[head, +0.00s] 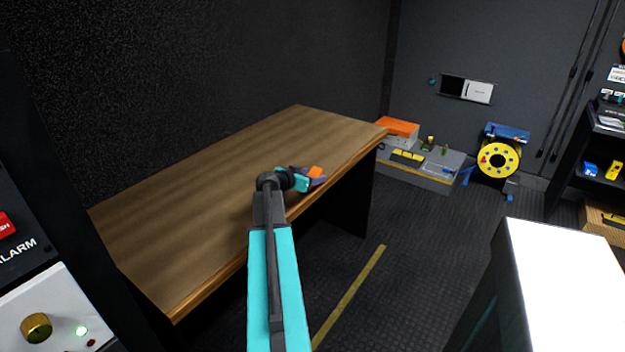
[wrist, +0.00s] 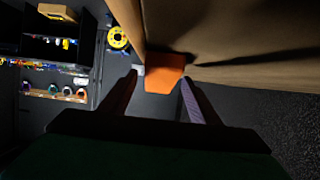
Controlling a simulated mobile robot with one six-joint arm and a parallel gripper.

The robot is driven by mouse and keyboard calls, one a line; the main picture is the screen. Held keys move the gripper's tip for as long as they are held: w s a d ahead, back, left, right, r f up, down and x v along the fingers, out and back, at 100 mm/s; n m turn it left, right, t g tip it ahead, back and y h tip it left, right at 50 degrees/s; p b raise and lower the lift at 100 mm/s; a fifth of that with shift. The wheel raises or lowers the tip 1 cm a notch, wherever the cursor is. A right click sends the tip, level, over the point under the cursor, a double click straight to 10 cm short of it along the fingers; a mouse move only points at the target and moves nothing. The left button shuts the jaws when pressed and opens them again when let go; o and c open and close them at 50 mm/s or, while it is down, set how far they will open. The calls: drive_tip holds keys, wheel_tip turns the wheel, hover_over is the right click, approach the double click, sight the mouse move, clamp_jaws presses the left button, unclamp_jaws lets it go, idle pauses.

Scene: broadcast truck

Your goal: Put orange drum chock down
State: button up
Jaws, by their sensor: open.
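The orange drum chock (head: 315,172) is a small orange block at the right front edge of the wooden table (head: 215,175). In the wrist view the chock (wrist: 164,74) sits between my fingertips, against the table edge (wrist: 215,72). My gripper (head: 311,178) is open around it, with one finger on each side. In the wrist view my gripper (wrist: 160,84) shows a gap beside at least the right finger. I cannot tell how much of the chock's underside rests on the table.
The rest of the tabletop is bare. A grey platform (head: 440,172) with an orange box (head: 398,127) stands beyond the table, beside a yellow reel (head: 498,160). Shelves (head: 602,150) line the right. A white-topped block (head: 565,275) stands at front right. Open floor lies between.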

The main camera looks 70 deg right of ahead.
drive_tip(key=shift+s+d, duration=0.1)
drive_tip(key=shift+d, duration=0.1)
drive_tip(key=shift+c, duration=0.2)
drive_tip(key=c, duration=1.3)
drive_tip(key=shift+r, duration=0.1)
